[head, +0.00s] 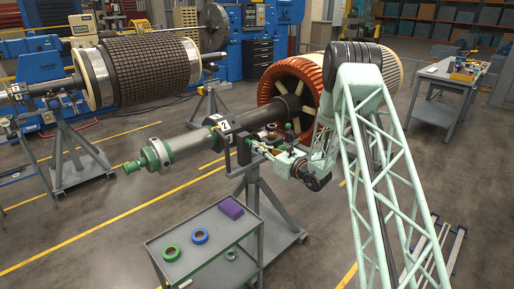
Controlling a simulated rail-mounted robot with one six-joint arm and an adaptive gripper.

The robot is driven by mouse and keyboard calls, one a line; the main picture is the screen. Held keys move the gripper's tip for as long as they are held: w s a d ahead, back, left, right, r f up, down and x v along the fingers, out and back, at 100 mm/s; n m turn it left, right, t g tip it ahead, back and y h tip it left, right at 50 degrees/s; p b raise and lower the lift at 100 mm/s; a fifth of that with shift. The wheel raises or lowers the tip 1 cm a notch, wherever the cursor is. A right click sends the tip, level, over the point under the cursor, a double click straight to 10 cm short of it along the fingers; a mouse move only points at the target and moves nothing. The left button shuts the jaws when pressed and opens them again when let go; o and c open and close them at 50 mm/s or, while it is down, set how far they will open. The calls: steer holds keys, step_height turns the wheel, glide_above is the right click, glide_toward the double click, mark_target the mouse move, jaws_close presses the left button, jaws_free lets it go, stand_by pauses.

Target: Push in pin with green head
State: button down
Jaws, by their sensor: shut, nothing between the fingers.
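My gripper (254,146) reaches in from the right, shut and empty, with its tips close to the top of the near rotor stand (252,185). I cannot tell whether the tips touch the stand. A small green spot (289,126) shows beside the shaft, just right of the stand top; it is too small to tell whether it is the green pin head. No pin shows clearly at the gripper tips, where the gripper and stand overlap. The grey rotor shaft (190,143) rests on the stand, with a green stepped end at the lower left.
A grey cart (205,245) stands in front, carrying green and blue rings and a purple block (231,208). An orange-wound rotor (285,90) is behind my arm. Another dark rotor (150,70) sits on stands at the left. A worktable (450,80) is at the right.

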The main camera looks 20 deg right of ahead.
steer(key=v, duration=1.4)
stand_by(0.4)
steer(key=shift+r, duration=0.1)
